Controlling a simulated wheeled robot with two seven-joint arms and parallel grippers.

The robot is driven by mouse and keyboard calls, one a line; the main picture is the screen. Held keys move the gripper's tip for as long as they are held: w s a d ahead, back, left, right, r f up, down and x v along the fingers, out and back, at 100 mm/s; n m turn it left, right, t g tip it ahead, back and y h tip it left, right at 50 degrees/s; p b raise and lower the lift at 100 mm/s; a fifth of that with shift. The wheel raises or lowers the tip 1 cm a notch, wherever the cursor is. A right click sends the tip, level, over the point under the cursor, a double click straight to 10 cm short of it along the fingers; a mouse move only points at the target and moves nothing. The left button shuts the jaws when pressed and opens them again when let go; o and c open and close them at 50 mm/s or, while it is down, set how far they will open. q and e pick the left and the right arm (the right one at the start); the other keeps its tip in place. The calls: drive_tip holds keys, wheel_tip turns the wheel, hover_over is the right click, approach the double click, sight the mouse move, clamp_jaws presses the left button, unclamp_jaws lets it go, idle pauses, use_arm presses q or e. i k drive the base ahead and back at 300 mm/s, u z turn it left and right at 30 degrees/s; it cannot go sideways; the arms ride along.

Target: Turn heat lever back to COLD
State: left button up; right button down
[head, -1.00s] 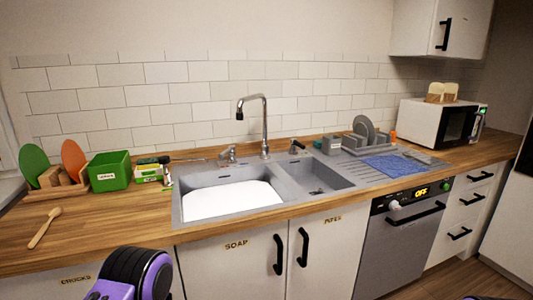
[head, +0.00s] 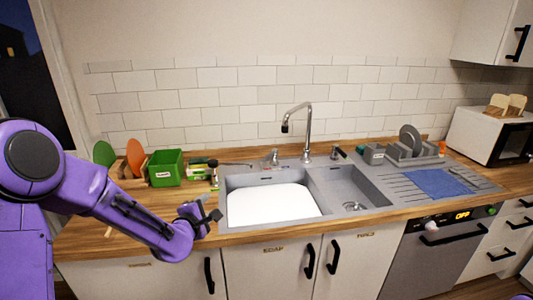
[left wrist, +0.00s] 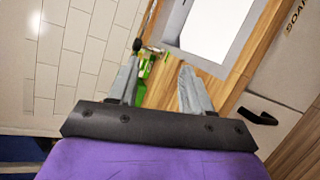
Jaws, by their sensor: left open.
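A small metal lever fitting (head: 273,157) stands behind the sink, left of the tall faucet (head: 303,132). A second fitting with a dark top (head: 338,152) stands right of the faucet. I cannot tell from the frames which is the heat lever or read any COLD mark. My left gripper (head: 210,213) is over the counter at the sink's front left corner, apart from both fittings. In the left wrist view its two grey fingers (left wrist: 160,72) are spread and empty. My right gripper is not in view.
The sink (head: 225,212) holds white suds or liquid in its left basin. Left of it are a green bin (head: 165,168), green and orange boards (head: 135,157) and small items. A dish rack (head: 410,148) and blue mat (head: 437,183) are at right. Counter front is mostly clear.

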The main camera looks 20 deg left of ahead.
sight(274, 151)
drive_tip(key=i, duration=1.45)
